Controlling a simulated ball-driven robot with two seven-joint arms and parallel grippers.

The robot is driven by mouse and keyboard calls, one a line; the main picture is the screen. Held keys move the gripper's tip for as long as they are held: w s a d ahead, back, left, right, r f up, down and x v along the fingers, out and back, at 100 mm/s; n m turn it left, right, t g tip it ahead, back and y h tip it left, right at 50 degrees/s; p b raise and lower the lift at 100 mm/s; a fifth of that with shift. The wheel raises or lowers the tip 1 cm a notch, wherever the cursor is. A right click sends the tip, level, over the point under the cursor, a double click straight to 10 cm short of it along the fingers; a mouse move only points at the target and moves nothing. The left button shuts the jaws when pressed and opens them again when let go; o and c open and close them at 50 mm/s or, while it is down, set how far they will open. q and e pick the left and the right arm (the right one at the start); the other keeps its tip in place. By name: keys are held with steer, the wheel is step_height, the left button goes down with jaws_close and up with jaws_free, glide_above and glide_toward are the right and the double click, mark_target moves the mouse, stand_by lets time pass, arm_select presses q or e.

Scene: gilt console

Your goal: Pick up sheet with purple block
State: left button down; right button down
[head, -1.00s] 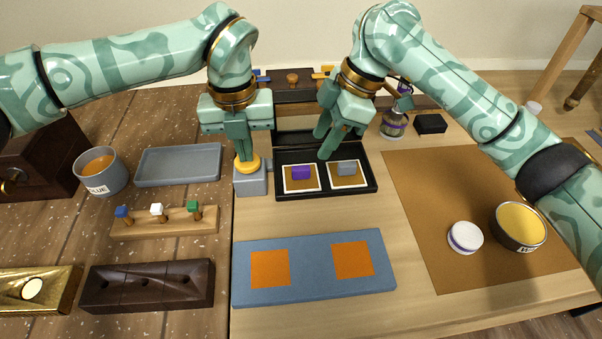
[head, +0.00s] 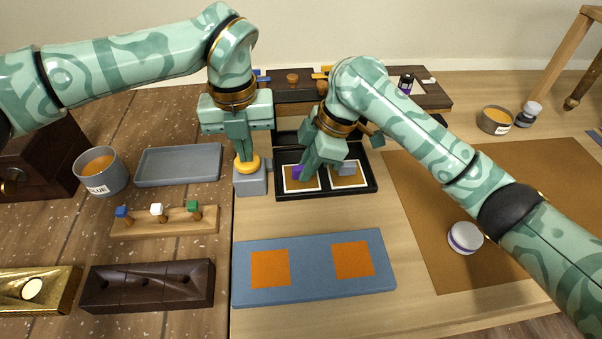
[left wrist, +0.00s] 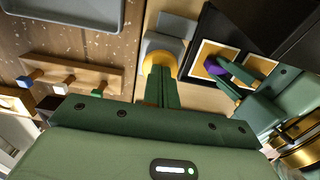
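The purple block (head: 297,172) sits on a white-edged sheet (head: 301,185) with a brown middle, at the left in a black tray (head: 325,193). It also shows in the left wrist view (left wrist: 214,67), partly covered. A like sheet with a grey block (head: 347,168) lies to its right. My right gripper (head: 308,168) is low over the tray, its fingers apart at the purple block; contact is hard to tell. My left gripper (head: 243,156) has its fingers together, tips at the yellow disc (left wrist: 163,59) on a grey block (head: 250,184) beside the tray.
A blue board with two orange squares (head: 315,290) lies in front. A brown mat (head: 430,225) with a white-lidded jar (head: 465,238) is right. Bare wood lies between tray and board.

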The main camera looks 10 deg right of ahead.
step_height(320, 180, up, 18)
steer(key=s+a, duration=0.1)
steer(key=s, duration=1.2)
stand_by(0.4)
steer(key=shift+r, duration=0.1)
